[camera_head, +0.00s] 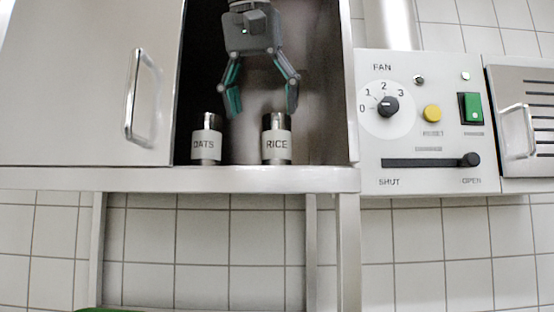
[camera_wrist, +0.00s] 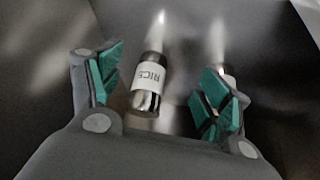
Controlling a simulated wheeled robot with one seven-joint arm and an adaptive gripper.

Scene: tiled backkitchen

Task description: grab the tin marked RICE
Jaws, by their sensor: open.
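The tin marked RICE (camera_head: 277,140) stands upright on the cabinet floor, silver with a pale label. In the wrist view the RICE tin (camera_wrist: 149,76) shows between the fingers, beyond them. A second tin, marked OATS (camera_head: 206,140), stands upright to its left. In the wrist view another tin (camera_wrist: 222,62) is partly hidden behind the right-hand finger. My gripper (camera_head: 263,104) is open and empty, pointing down from the top of the cabinet opening. Its fingertips are just above the tins, the right-hand one over the RICE tin in the head view.
The cabinet's steel shelf edge (camera_head: 250,180) runs along the front. A cabinet door (camera_head: 80,80) with a handle covers the left side. A control panel (camera_head: 425,125) with knobs, a green switch and a slider is on the right. Free cabinet floor lies between the tins.

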